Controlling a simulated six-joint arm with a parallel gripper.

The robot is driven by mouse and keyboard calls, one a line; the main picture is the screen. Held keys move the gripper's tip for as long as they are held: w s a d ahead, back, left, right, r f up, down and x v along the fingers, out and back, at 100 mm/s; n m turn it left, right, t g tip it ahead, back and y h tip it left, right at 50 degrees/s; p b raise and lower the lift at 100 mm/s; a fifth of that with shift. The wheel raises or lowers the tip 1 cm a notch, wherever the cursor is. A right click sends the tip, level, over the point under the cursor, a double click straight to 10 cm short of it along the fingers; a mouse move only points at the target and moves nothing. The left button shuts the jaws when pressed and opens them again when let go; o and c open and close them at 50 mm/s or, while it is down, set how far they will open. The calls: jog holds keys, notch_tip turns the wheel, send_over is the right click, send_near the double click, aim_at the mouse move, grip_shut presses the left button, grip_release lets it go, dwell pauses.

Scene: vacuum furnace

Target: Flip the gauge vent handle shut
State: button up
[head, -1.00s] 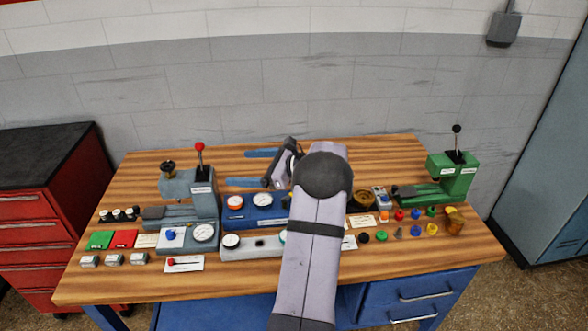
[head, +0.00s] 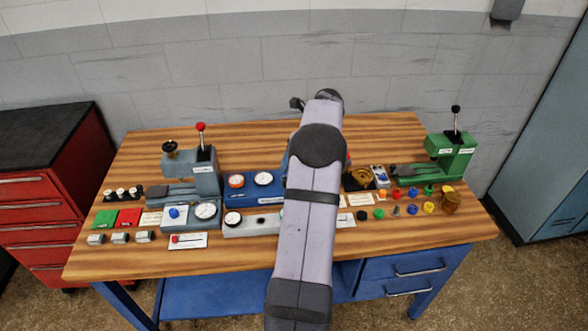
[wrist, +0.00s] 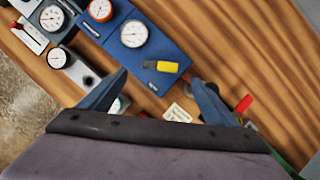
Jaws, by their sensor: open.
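A blue gauge box (head: 237,189) with an orange-rimmed dial and a white dial stands mid-bench, its right part hidden behind my arm. In the wrist view the blue box (wrist: 178,50) carries a small yellow lever (wrist: 166,66) with a dark end, near its lower edge. This looks like the gauge vent handle, but no label is readable. My gripper (wrist: 160,78) is open and empty, its two blue fingers spread to either side below the lever. The lever shows between and beyond the fingertips; I cannot tell the height gap. In the head view my arm hides the gripper.
A grey unit (head: 250,224) with a dial lies in front of the blue box. A grey press (head: 206,172) with a red-knobbed lever stands left, a green press (head: 450,150) right. Several small coloured knobs lie at the right. The wooden bench behind the box is clear.

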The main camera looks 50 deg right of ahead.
jog(key=shift+p+x, duration=1.4)
jog(key=shift+x, duration=2.3)
jog(key=shift+c, duration=0.4)
jog(key=c, duration=1.4)
jog(key=shift+s, duration=0.1)
